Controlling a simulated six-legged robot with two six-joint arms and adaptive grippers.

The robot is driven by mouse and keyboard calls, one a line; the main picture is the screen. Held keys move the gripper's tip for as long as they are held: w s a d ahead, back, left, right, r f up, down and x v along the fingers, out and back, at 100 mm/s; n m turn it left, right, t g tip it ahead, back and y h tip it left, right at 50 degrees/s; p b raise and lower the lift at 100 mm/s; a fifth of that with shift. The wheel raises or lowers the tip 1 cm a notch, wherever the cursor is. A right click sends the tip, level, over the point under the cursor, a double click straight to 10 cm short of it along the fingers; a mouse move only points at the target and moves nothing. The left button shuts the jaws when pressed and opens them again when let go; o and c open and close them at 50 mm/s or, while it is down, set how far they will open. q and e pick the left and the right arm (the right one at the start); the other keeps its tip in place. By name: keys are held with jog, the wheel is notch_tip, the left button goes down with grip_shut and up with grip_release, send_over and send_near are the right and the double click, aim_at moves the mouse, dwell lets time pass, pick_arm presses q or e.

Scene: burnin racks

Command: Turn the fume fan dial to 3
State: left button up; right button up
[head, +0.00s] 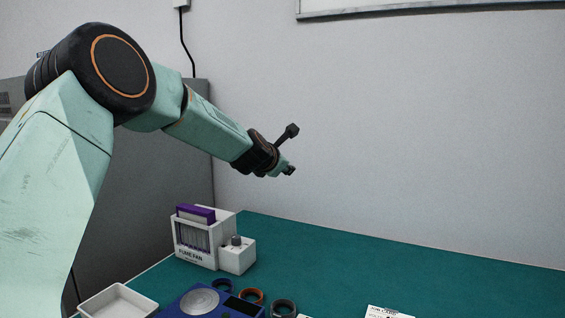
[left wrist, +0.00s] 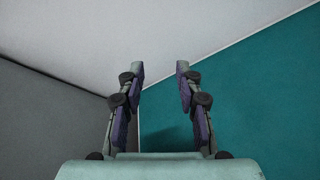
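The fume fan (head: 196,244) is a white box with a dark slatted front, a purple piece on top and a printed label. It stands at the back left of the green table. A small white block joins its right side, with a grey dial (head: 236,240) on top. The dial's setting is too small to read. My left gripper (head: 290,150) is in the air above and to the right of the fan, apart from it. In the left wrist view its two fingers (left wrist: 160,72) are spread with nothing between them. The fan is not in that view. My right gripper is not in view.
A white tray (head: 92,303), a blue device with a round metal plate (head: 200,301), several dark and orange rings (head: 283,308) and a printed card (head: 388,312) lie along the near edge of view. The green table (head: 400,270) is clear behind them. A wall closes the back.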

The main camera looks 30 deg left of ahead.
pick_arm(q)
jog(key=m+g+y+p, duration=0.5)
jog(key=m+y, duration=0.2)
jog(key=m, duration=1.5)
send_near(236, 238)
jog(key=w+a, duration=0.1)
jog(key=a, duration=0.1)
jog(key=x, duration=0.7)
jog(key=shift+w+d+f+b, duration=0.1)
jog(key=shift+d+f+b, duration=0.2)
jog(key=shift+d+f, duration=0.05)
jog(key=shift+w+a, duration=0.25)
jog(key=shift+a, duration=0.05)
jog(key=shift+f+h, duration=0.1)
jog(key=shift+h, duration=0.2)
grip_shut()
